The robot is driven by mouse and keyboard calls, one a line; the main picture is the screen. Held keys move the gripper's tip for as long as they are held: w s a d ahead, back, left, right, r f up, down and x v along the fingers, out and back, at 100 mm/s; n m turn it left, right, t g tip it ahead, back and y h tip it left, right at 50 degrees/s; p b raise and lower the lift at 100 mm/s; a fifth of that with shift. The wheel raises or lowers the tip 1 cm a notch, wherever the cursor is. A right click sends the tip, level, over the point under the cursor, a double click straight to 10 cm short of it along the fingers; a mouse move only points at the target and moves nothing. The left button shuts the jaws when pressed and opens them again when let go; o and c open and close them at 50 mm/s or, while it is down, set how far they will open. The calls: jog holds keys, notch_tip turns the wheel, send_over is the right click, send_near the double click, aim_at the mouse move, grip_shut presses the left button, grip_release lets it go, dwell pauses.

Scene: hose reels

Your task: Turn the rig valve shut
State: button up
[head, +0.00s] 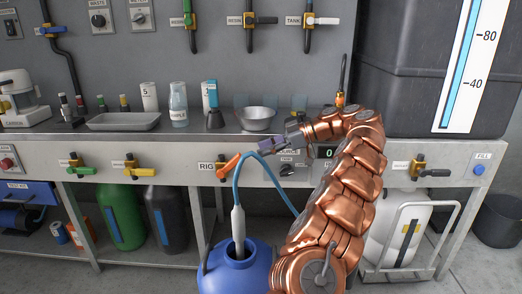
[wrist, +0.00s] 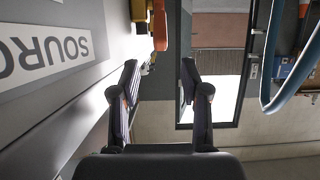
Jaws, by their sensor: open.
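The rig valve has an orange lever (head: 229,166) on the bench's front panel, beside the label RIG. Its lever slants up to the right. My gripper (head: 268,145) is just right of the lever, in front of the panel, and seems apart from it. In the wrist view my gripper (wrist: 160,100) has its two dark fingers spread with nothing between them. Orange and yellow valve parts (wrist: 158,25) show beyond the fingers at the top; I cannot tell which valve they belong to. My arm hides part of the panel right of the lever.
A blue hose (head: 243,180) arches close by my gripper and runs down to a blue container (head: 238,270). A steel bowl (head: 256,118) and bottles stand on the bench above. Other valves with green (head: 82,170), yellow (head: 138,171) and dark (head: 433,172) levers line the panel.

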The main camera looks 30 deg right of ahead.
jog(key=shift+s+d+r, duration=0.1)
jog(key=shift+s+d, duration=0.1)
jog(key=shift+d, duration=0.1)
